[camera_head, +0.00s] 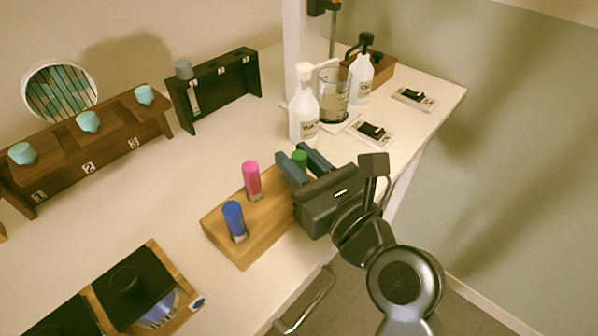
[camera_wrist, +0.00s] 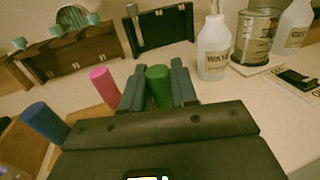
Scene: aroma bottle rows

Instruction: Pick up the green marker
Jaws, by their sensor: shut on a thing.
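The green marker (camera_head: 299,158) stands upright at the far right end of a wooden block (camera_head: 243,252). In the wrist view the green marker (camera_wrist: 159,86) is between the two fingers of my gripper (camera_wrist: 158,84). My gripper (camera_head: 299,160) is shut on it from the right side in the head view. The marker's lower part is hidden by the gripper, so I cannot tell whether it still sits in the block. A pink marker (camera_head: 252,180) and a blue marker (camera_head: 235,221) stand upright in the block, left of my gripper.
White pump bottles (camera_head: 304,110) and a glass beaker (camera_head: 333,95) stand behind my gripper. A numbered wooden rack (camera_head: 104,152) with teal cups and a black rack (camera_head: 214,85) are at the back left. Black switches sit at right.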

